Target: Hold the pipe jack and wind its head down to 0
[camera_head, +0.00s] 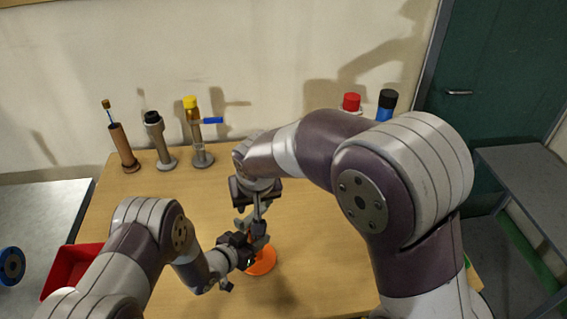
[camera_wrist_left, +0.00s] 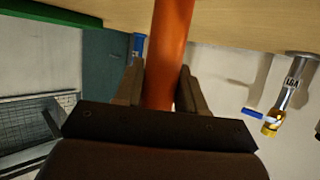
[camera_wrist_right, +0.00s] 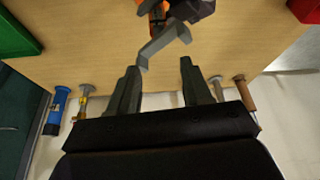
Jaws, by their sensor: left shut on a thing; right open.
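The pipe jack has an orange base (camera_head: 262,262) on the table near its front middle. Its orange column (camera_wrist_left: 168,50) stands between the fingers of my left gripper (camera_wrist_left: 162,75), which is shut on it; this gripper also shows in the head view (camera_head: 243,250). My right gripper (camera_wrist_right: 160,66) is open above the jack, pointing down, and shows in the head view (camera_head: 258,208). A grey bent bar (camera_wrist_right: 163,42) at the jack's head reaches to near the right gripper's left fingertip; I cannot tell whether they touch. The jack's scale is not readable.
Along the wall stand a brown cylinder (camera_head: 123,148), a black-capped one (camera_head: 158,140), a yellow-capped one (camera_head: 198,140), a red-capped one (camera_head: 351,102) and a blue one (camera_head: 387,103). A red bin (camera_head: 68,267) is left; a green bin (camera_wrist_right: 14,38) is opposite.

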